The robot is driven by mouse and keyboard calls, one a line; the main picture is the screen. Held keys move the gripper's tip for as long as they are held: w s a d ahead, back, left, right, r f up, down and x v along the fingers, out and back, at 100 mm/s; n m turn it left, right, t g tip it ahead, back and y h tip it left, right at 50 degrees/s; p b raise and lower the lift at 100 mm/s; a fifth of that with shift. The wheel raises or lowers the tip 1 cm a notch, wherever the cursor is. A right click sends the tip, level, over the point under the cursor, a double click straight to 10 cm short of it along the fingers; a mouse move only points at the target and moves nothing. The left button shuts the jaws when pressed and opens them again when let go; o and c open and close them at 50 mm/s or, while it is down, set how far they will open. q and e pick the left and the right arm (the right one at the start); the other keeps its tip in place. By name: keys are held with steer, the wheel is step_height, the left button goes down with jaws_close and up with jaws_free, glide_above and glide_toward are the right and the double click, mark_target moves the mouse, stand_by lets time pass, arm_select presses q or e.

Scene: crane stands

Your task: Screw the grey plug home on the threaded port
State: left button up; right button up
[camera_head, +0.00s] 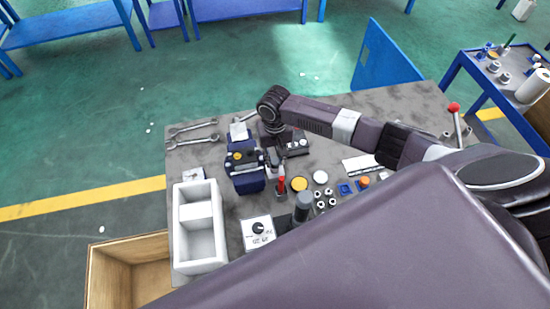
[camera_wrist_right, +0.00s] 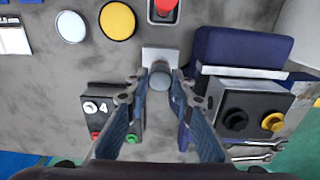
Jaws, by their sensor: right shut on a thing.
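My right gripper (camera_wrist_right: 162,82) reaches down over the bench in the right wrist view, its fingers closed on the grey plug (camera_wrist_right: 160,79). The plug shows as a rounded grey end between the fingertips. It lies against a pale metal bracket (camera_wrist_right: 160,54); the threaded port is hidden there, so I cannot tell how far the plug is seated. In the head view the right gripper (camera_head: 275,156) is small, between the blue vise and the black button box, and the plug cannot be made out. My left gripper is not in view.
A blue vise (camera_head: 246,181) holding a box with black and yellow knobs stands close left of the gripper. A black button box (camera_head: 297,144) stands close right. A red-topped part (camera_head: 281,184), yellow disc (camera_head: 299,184) and white tray (camera_head: 200,263) lie nearer me.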

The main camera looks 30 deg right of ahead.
steer(key=shift+f+b, duration=0.35)
steer(key=shift+f, duration=0.5)
steer(key=shift+r+m+p, duration=0.15)
steer(key=shift+m+p, duration=0.15)
steer(key=shift+p, duration=0.15)
steer(key=m+p, duration=0.3)
steer(key=shift+a+r, duration=0.1)
steer(key=shift+r, duration=0.05)
steer(key=shift+m+p, duration=0.35)
steer(key=shift+m, duration=0.25)
steer(key=shift+f, duration=0.3)
steer(key=shift+r+m, duration=0.1)
steer(key=shift+m, duration=0.2)
